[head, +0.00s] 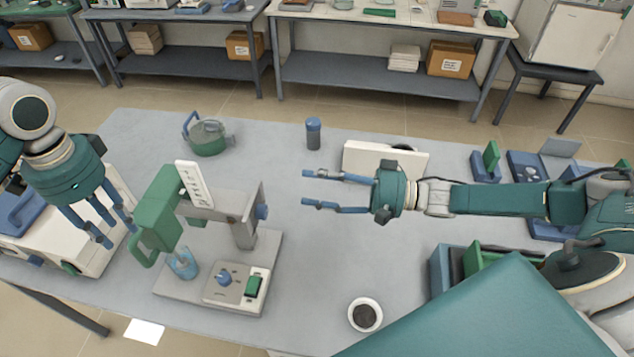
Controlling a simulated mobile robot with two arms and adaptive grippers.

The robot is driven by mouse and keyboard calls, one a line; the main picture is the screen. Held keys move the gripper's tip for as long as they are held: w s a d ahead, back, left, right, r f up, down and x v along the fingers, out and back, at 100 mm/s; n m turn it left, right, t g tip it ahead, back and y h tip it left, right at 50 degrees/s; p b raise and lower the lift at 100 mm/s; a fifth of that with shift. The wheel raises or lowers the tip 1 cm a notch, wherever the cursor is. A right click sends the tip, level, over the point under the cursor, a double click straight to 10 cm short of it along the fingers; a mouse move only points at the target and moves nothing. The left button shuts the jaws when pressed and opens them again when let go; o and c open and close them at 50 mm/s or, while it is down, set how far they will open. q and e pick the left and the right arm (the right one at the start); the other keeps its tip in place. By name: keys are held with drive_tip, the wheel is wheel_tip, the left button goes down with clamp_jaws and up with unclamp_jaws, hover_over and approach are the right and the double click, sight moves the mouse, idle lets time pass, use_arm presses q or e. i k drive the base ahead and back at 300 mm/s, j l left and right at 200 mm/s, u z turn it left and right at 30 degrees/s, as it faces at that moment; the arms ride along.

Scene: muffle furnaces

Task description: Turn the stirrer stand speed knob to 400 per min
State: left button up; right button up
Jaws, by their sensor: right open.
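The stirrer stand (268,262) stands on the table left of centre, with a green motor head (157,212) and a white scale plate (194,186). On its base is a light control panel with a blue knob (224,278) and a green switch (253,286). The knob's speed marks are too small to read. A beaker with blue liquid (183,264) stands under the motor head. My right gripper (306,188) is open and empty, pointing left, to the right of the stand and apart from it. My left gripper (115,230) is open and empty, fingers downward, left of the stand.
A white device (100,255) lies below my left gripper. A small dark-filled cup (365,315) is near the front. The table between stand and cup is clear.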

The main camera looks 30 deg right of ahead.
sight(224, 279)
drive_tip(key=k+j, duration=0.3)
drive_tip(key=k, duration=0.15)
drive_tip(key=k+j, duration=0.3)
drive_tip(key=k, duration=0.15)
drive_tip(key=k+j, duration=0.3)
drive_tip(key=k, duration=0.15)
